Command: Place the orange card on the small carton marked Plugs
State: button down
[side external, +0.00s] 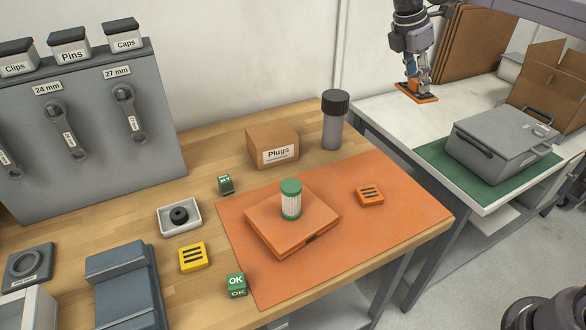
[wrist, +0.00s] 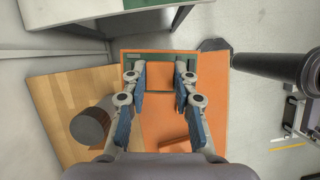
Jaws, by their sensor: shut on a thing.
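The orange card (side external: 422,98) hangs flat from my gripper (side external: 417,86) in the side view, at the upper right. My gripper is shut on it, high up and apart from the bench. The small brown carton marked Plugs (side external: 272,147) stands upright on the wooden bench, behind the orange mat. Its top is bare.
A dark-capped grey bottle (side external: 334,120) stands close to the carton's right. An orange box (side external: 262,226) with a green-lidded jar (side external: 291,200) on it lies on the orange mat (side external: 408,215). A grey case (side external: 500,142) sits on the white table (side external: 383,105).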

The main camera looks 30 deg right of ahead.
notch_tip(320, 180, up, 2)
jog(key=shift+a+r, duration=0.1)
jog(key=shift+r, duration=0.05)
jog(key=w+a+n+t, duration=0.3)
jog(key=w+a+n, duration=0.4)
jog(key=n+t+y, duration=0.2)
jog(key=n+y, duration=0.1)
jog(key=n, duration=0.5)
send_over(276, 135)
jog(key=s, duration=0.2)
jog(key=f, duration=1.2)
jog(key=shift+w+a+f, duration=0.15)
jog(key=shift+w+a, duration=0.1)
jog(key=shift+a, duration=0.05)
jog(key=shift+f, duration=2.05)
jog(key=c, duration=1.1)
grip_release()
jog(key=shift+f, duration=0.1)
jog(key=shift+o, duration=0.2)
